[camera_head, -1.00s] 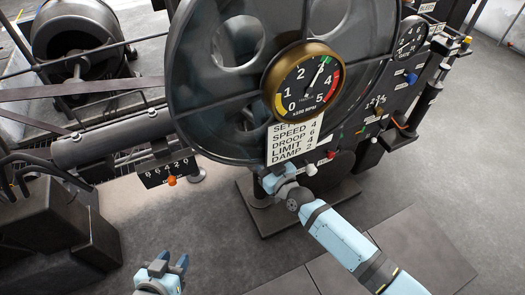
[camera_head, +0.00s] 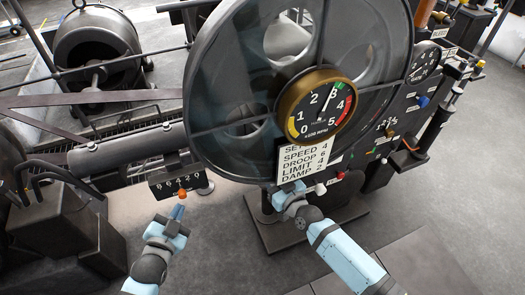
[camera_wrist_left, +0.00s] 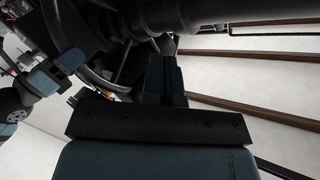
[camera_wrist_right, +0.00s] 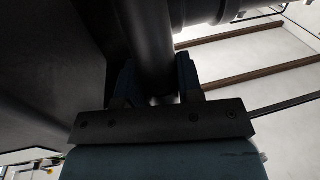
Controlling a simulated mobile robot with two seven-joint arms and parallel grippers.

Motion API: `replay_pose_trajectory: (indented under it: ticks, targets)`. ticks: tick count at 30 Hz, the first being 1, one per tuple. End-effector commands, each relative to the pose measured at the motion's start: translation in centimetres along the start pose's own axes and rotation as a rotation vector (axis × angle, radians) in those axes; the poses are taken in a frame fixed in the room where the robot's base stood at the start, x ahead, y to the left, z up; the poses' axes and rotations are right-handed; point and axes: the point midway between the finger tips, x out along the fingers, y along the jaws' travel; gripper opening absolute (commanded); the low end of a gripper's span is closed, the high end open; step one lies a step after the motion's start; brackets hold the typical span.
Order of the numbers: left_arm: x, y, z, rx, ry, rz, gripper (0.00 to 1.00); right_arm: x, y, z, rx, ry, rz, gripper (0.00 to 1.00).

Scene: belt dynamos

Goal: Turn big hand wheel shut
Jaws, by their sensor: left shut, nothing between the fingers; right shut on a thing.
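The big hand wheel (camera_head: 193,112) is a large dark spoked wheel filling the upper middle of the head view. A brass-rimmed gauge and a white card hide part of it. My right gripper (camera_head: 289,190) is at its lower edge, partly hidden by the card. In the right wrist view my right gripper (camera_wrist_right: 158,85) is shut on a thick dark round bar, which looks like the wheel's rim (camera_wrist_right: 148,40). My left gripper (camera_head: 177,213) is shut and empty, below and left of the wheel, apart from it. The left wrist view shows its closed fingers (camera_wrist_left: 164,75).
The gauge (camera_head: 317,105) and setting card (camera_head: 304,161) stand in front of the wheel. A small counter with an orange knob (camera_head: 182,193) is close above my left gripper. Coloured knobs line the panel at right. A dark block (camera_head: 60,240) stands at lower left. Open floor lies at lower right.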

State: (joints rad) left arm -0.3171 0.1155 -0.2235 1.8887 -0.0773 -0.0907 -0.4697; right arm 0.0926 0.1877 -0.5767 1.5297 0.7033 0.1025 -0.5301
Motion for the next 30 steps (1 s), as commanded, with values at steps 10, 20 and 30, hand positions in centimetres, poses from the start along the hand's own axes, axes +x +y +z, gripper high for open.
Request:
replay_pose_trajectory:
  ticks: [10,20,30]
  targets:
    - [10.0,1.9,-7.1,0.976,0.468,-0.290,0.00,0.1,0.1,-0.3,-0.001,0.006,0.002,0.00]
    - [11.9,7.4,-10.4,1.601,0.769,-0.634,0.00,0.1,0.1,-0.3,-0.001,0.005,0.002,0.00]
    - [12.9,8.9,-12.3,1.721,0.831,-0.743,0.00,0.1,0.1,-0.2,-0.001,0.004,0.002,0.00]
